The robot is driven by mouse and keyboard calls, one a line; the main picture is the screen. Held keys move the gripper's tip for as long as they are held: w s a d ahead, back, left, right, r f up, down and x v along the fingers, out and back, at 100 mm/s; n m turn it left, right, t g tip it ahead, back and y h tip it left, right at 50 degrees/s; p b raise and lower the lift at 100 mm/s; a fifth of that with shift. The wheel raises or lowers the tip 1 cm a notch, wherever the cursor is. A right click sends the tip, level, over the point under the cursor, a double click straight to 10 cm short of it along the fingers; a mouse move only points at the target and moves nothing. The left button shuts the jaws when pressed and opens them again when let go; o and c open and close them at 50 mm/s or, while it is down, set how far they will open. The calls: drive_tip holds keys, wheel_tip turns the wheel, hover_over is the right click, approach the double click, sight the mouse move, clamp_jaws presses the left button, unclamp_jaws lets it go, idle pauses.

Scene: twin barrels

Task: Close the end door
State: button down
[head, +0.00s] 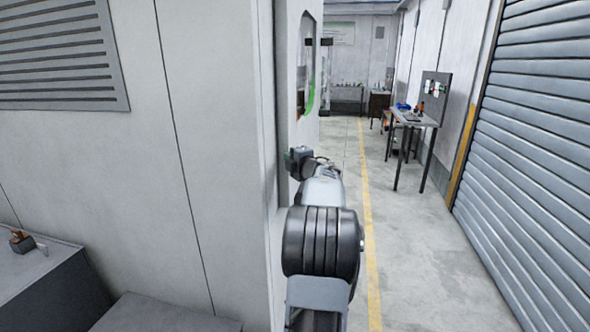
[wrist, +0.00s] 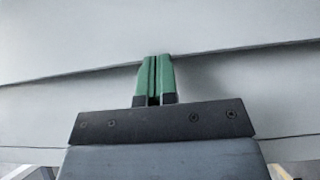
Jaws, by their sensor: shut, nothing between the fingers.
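A pale grey door panel (head: 292,60) with a dark-framed window stands edge-on at the left of the corridor in the head view, just beyond the near wall's corner. I take it as the end door; its handle and hinges do not show. My gripper (head: 289,156) is low beside this panel at the end of my outstretched arm. In the wrist view its green fingers (wrist: 155,60) are shut together with nothing between them. They point at a pale grey flat surface (wrist: 240,80), close to it or touching; I cannot tell which.
A near wall (head: 215,150) with a vent fills the left. Grey cabinets (head: 50,285) stand below it. A roller shutter (head: 545,130) lines the right. A small table (head: 412,120) with items stands farther down. The floor along the yellow line (head: 368,220) is clear.

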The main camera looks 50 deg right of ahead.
drive_tip(key=a+b+v, duration=0.2)
drive_tip(key=v, duration=1.1)
drive_tip(key=shift+w, duration=0.45)
